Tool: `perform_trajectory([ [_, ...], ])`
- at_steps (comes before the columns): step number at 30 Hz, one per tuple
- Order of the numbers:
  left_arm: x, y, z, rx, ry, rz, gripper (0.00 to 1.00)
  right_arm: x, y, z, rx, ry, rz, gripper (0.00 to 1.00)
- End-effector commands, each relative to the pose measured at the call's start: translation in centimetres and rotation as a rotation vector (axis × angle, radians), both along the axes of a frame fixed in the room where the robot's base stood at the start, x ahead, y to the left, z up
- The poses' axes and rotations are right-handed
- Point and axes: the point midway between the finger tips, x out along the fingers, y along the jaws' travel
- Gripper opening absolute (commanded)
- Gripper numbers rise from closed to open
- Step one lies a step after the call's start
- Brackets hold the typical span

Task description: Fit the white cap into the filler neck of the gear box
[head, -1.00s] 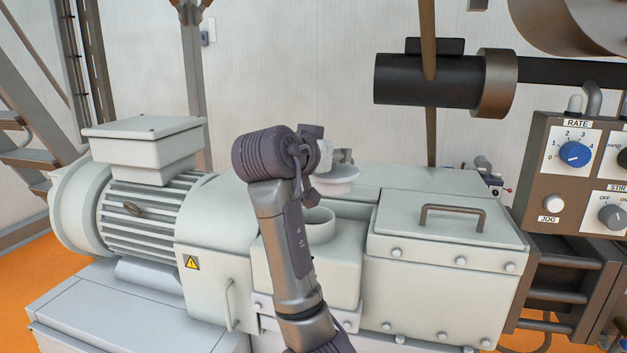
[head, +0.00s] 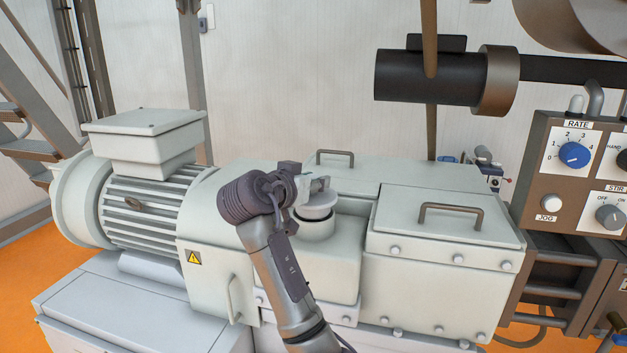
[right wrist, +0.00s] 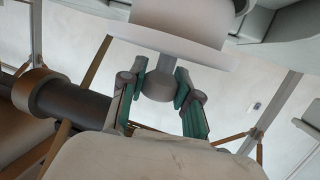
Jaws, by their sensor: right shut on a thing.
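The white cap (head: 316,209) is a round pale disc, seen level or nearly so in the head view. It is directly over the filler neck (head: 313,229) of the gear box (head: 341,264) and covers its opening. I cannot tell whether it is seated or just above the rim. My right gripper (head: 318,185) is above the cap, shut on its knob. In the right wrist view the fingers of the gripper (right wrist: 160,85) hold the grey knob, with the white cap (right wrist: 180,38) beyond it. My left gripper is not in view.
A lidded housing with a handle (head: 451,214) stands to the right of the neck. The finned motor (head: 148,212) is to the left. A control panel (head: 573,170) is at the far right. A black pipe (head: 425,80) runs above and behind.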

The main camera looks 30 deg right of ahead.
Motion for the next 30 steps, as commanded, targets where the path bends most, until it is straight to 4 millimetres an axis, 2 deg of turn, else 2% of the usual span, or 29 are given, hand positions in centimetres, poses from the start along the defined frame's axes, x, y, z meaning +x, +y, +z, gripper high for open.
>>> perform_trajectory([
  [8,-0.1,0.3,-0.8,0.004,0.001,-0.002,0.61,0.0,0.0,-1.0,0.000,0.000,-0.001,0.00],
  [9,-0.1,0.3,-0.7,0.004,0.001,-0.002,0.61,0.0,0.0,-0.9,-0.001,0.001,-0.001,0.37],
  [13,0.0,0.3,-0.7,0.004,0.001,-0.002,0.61,0.0,0.0,-0.9,-0.001,0.001,-0.001,0.57],
  [22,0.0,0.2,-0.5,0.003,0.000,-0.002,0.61,0.0,0.0,-0.7,0.000,0.000,-0.001,0.57],
  [26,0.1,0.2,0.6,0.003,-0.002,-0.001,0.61,0.0,0.0,0.8,0.000,-0.001,0.000,0.57],
  [27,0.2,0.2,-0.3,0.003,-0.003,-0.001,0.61,-0.2,0.7,0.2,0.002,-0.002,0.002,0.57],
  [30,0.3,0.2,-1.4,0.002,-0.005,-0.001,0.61,-1.1,2.5,0.4,0.003,-0.004,0.004,0.57],
])
